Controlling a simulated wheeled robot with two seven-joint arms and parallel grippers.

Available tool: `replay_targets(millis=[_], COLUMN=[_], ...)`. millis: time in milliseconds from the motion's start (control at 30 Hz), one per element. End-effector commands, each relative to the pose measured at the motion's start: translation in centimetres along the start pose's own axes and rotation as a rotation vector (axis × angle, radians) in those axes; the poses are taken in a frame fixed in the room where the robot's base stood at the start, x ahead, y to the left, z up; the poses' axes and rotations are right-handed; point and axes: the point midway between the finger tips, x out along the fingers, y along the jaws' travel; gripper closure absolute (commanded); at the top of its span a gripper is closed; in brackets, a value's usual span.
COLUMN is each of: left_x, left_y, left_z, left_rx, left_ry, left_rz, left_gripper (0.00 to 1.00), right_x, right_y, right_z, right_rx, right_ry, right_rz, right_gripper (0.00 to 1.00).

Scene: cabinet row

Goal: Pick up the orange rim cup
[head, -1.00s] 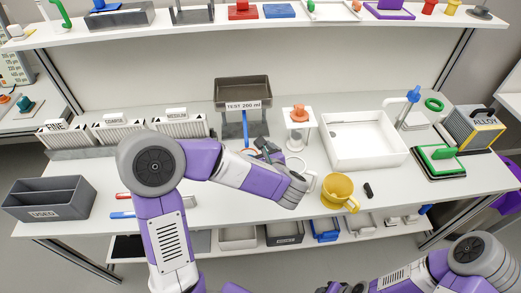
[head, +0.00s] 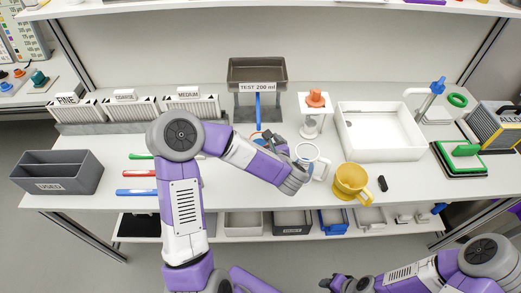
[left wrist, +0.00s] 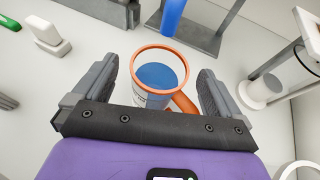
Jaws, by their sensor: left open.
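The orange rim cup (left wrist: 153,97) shows in the left wrist view with an orange rim, an orange handle toward the lower right and blue inside. It stands between the two fingers of my left gripper (left wrist: 158,88), which is open with a gap on each side. In the head view my left gripper (head: 270,138) reaches over the bench and mostly hides the cup; only a bit of its rim (head: 256,134) shows. My right gripper (head: 336,284) is at the bottom edge, low and away from the bench top; its jaws are too small to judge.
A white mug (head: 323,168) and a yellow mug (head: 352,182) stand right of my left gripper. Behind the cup is a grey stand with a tray (head: 257,73) labelled TEST 200 ml. A white basin (head: 381,132) is to the right, a grey USED bin (head: 58,172) to the left.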

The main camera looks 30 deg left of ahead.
Motion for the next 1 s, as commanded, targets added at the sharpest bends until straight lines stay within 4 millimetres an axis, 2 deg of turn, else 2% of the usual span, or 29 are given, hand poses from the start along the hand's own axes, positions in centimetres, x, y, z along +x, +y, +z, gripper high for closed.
replay_targets(millis=[100,200,467,900,1000], left_x=[2.0,2.8,2.9,2.9,2.9], left_y=[0.1,0.1,0.0,0.0,0.0], left_z=[-0.2,-0.1,0.0,0.0,0.1], left_rx=[-0.002,0.0,0.0,0.0,0.0], left_ry=[0.002,0.001,0.0,0.0,-0.002], left_rz=[0.005,0.002,0.0,0.001,0.0], left_gripper=[0.01,0.01,0.01,0.68,0.68], right_x=[0.4,0.5,0.5,0.5,0.5], right_y=[0.2,0.2,0.2,0.2,0.2], right_z=[0.0,0.0,0.0,0.0,0.0], right_rx=[0.0,0.0,0.0,0.0,0.0], right_ry=[0.0,0.0,0.0,0.0,0.0], right_rz=[0.0,0.0,0.0,0.0,0.0], right_gripper=[0.57,0.57,0.57,0.57,0.57])
